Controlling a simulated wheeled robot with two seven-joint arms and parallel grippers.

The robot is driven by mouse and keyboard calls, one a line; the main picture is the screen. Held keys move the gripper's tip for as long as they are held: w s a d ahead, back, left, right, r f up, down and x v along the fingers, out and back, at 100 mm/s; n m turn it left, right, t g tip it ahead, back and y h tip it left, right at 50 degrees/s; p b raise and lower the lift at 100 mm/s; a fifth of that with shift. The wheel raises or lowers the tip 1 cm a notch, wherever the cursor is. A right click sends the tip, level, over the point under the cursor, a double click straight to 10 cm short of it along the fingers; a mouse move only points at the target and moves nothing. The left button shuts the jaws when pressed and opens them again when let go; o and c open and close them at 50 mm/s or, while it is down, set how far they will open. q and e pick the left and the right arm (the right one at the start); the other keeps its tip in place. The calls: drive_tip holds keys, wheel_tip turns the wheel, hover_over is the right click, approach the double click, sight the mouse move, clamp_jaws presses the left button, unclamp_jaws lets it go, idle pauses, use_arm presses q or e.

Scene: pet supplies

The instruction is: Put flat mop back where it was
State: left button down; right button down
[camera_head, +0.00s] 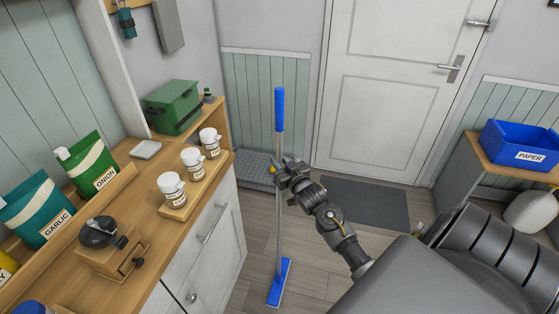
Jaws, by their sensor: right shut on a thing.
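The flat mop (279,205) stands about upright in the middle of the head view. It has a blue grip at the top, a grey pole and a flat blue head low over the wooden floor. I cannot tell whether the head touches the floor. My right gripper (282,172) is shut on the pole, around its middle. My right arm comes in from the lower right. My left gripper does not show.
A wooden counter (150,235) with white cabinet doors stands at left, holding jars, pouches, a grinder and a green box (173,106). A grey mat (365,203) lies before the white door (390,90). A blue PAPER bin (520,146) sits on a cabinet at right.

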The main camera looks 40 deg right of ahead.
drive_tip(key=c, duration=1.6)
unclamp_jaws()
drive_tip(key=o, duration=0.3)
drive_tip(key=shift+r, duration=0.1)
drive_tip(key=shift+o, duration=0.2)
drive_tip(key=shift+s, duration=0.1)
drive_tip(key=shift+s+a, duration=0.1)
drive_tip(key=shift+s, duration=0.2)
drive_tip(key=s+a+b, duration=0.2)
drive_tip(key=s, duration=0.9)
